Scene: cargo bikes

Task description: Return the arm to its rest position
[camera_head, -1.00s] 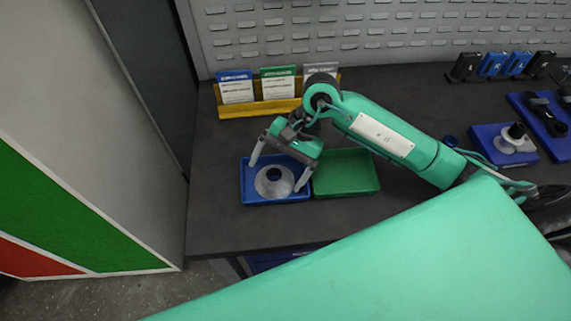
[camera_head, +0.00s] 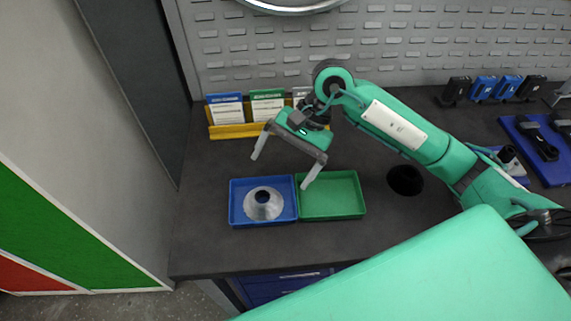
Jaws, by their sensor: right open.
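My right arm reaches in from the right over the dark bench. My right gripper (camera_head: 283,171) is open and empty, its two grey fingers apart. It hangs above and behind the blue tray (camera_head: 235,211) and the green tray (camera_head: 345,196). A silver ring-shaped part (camera_head: 263,205) with a dark hub lies in the blue tray, apart from the fingers. The green tray is empty. My left gripper is not in view.
A yellow holder (camera_head: 233,131) with cards stands at the back, close behind my gripper. A perforated grey wall (camera_head: 420,40) bounds the bench. Black and blue blocks (camera_head: 482,88) and blue trays with parts (camera_head: 540,150) are at right. A round dark hole (camera_head: 405,180) is in the bench.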

